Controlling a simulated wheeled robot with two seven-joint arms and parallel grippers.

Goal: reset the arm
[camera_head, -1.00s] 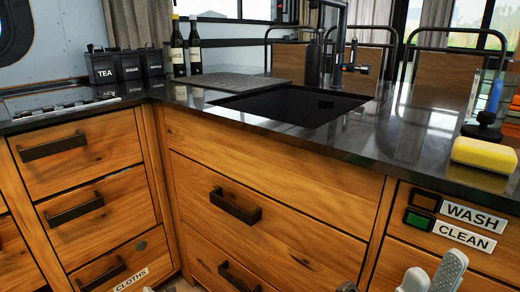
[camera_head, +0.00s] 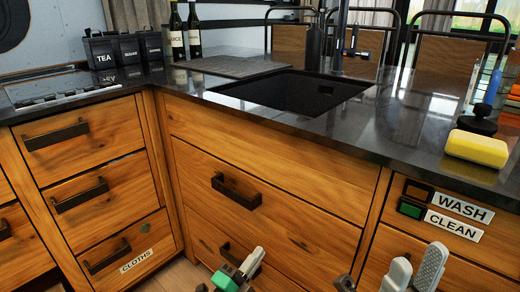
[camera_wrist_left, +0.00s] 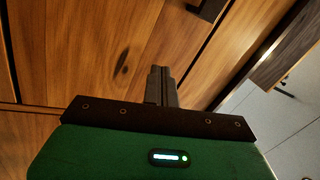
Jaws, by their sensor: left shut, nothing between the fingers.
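My left gripper (camera_head: 250,263) is low in the head view, in front of the wooden drawers below the sink. It has green and grey parts. In the left wrist view its dark fingers (camera_wrist_left: 162,85) are together with nothing between them, in front of wooden fronts. The light grey parts of my right gripper (camera_head: 415,272) show at the bottom right of the head view, in front of the lower right cabinet. They are cut off by the frame edge, and I cannot tell whether its jaws are open.
The dark counter (camera_head: 390,140) runs above the drawers, with a black sink (camera_head: 290,92) and a yellow sponge (camera_head: 476,148). Drawer handles (camera_head: 237,190) stick out near my left gripper. Canisters (camera_head: 128,48) and bottles (camera_head: 186,32) stand at the back left.

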